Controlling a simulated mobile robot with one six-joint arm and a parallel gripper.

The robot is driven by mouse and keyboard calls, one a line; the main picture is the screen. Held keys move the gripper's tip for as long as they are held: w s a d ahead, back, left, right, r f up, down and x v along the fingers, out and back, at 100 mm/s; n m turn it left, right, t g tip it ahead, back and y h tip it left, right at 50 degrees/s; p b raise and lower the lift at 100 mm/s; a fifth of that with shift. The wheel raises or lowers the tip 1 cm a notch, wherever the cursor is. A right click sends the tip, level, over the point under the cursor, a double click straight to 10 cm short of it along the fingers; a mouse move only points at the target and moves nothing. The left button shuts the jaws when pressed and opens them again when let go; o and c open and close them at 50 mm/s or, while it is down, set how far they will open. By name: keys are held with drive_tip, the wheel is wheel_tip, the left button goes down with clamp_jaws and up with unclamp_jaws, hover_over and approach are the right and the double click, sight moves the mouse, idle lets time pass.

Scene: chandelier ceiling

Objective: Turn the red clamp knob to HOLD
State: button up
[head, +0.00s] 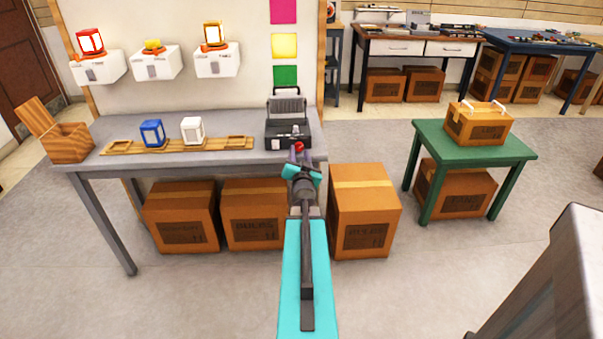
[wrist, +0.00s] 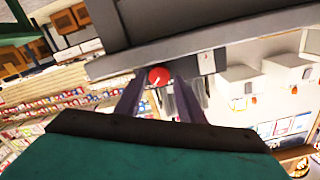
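The red clamp knob (head: 299,146) is on the front of a dark grey machine (head: 288,130) at the right end of the grey workbench. In the wrist view the knob (wrist: 159,76) is a round red disc with a small pale mark. My gripper (head: 297,156) is right in front of the knob. In the wrist view the two fingertips (wrist: 158,88) stand apart, one on each side of the knob, with a small gap visible. Whether they reach around it I cannot tell. No HOLD marking is readable.
The workbench (head: 225,160) also bears a wooden rack (head: 112,148) with a blue lantern-like block (head: 152,134) and a white one (head: 192,130). Cardboard boxes (head: 364,210) stand beneath and beside the bench.

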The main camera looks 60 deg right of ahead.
drive_tip(key=p+v, duration=1.1)
drive_tip(key=p, duration=0.4)
drive_tip(key=shift+a+p, duration=0.3)
idle(0.9)
drive_tip(key=shift+s, duration=0.1)
idle(0.4)
